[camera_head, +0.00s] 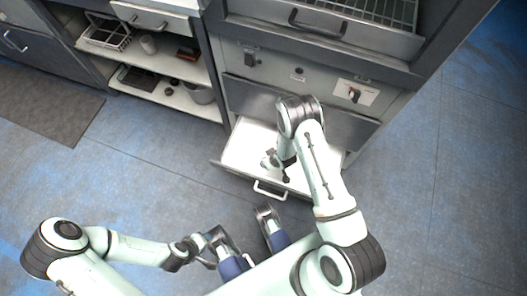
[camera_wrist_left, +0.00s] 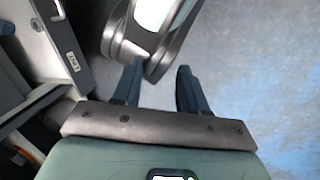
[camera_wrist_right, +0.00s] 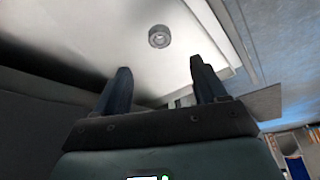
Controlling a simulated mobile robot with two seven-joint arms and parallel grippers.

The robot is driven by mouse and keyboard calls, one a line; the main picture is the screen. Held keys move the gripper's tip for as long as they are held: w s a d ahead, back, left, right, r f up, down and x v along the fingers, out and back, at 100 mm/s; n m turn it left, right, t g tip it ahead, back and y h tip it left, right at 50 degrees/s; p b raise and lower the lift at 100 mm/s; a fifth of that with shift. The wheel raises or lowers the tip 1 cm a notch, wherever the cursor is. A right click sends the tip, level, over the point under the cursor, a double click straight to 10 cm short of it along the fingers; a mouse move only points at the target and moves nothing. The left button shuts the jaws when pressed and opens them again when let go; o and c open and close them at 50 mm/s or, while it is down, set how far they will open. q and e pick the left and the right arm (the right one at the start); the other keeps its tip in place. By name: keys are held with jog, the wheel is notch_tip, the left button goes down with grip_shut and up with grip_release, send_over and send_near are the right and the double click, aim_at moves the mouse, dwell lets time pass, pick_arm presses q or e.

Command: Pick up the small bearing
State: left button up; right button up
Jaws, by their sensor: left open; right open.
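The small bearing (camera_wrist_right: 159,36) is a grey metal ring. It lies on the white floor of an open drawer (camera_head: 240,157), beyond my right fingertips in the right wrist view. My right gripper (camera_wrist_right: 160,68) is open and empty, with the bearing apart from its fingers. In the head view the right gripper (camera_head: 285,172) reaches down over the drawer; I cannot make out the bearing there. My left gripper (camera_wrist_left: 158,68) is open at the lower left, away from the drawer, with nothing visible held. It also shows in the head view (camera_head: 217,240).
The drawer's front handle (camera_head: 270,190) faces me, under a closed drawer front (camera_head: 252,95) and a switch panel (camera_head: 300,75). Shelves with a pot (camera_head: 198,93) and other items stand at left. The blue-grey floor (camera_head: 460,180) at right is clear.

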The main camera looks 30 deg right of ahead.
jog(key=b+x, duration=0.1)
jog(key=x, duration=0.4)
jog(key=shift+s+d+f, duration=0.1)
jog(key=shift+s+f, duration=0.05)
jog(key=shift+s, duration=0.05)
jog(key=b+x, duration=0.2)
jog(key=x, duration=0.1)
jog(key=shift+f, duration=0.4)
jog(key=shift+w+f, duration=0.2)
jog(key=shift+f, duration=0.05)
pick_arm(q)
jog(key=w+a+f+t, duration=0.1)
jog(key=w+a+f, duration=0.1)
jog(key=w+f, duration=0.2)
jog(key=shift+w+a+t+y, duration=0.35)
jog(key=shift+w+t+y, duration=0.05)
jog(key=shift+w, duration=0.25)
jog(key=shift+r, duration=0.1)
pick_arm(e)
jog(key=c, duration=1.2)
jog(key=shift+o, duration=0.2)
jog(key=shift+r, duration=0.15)
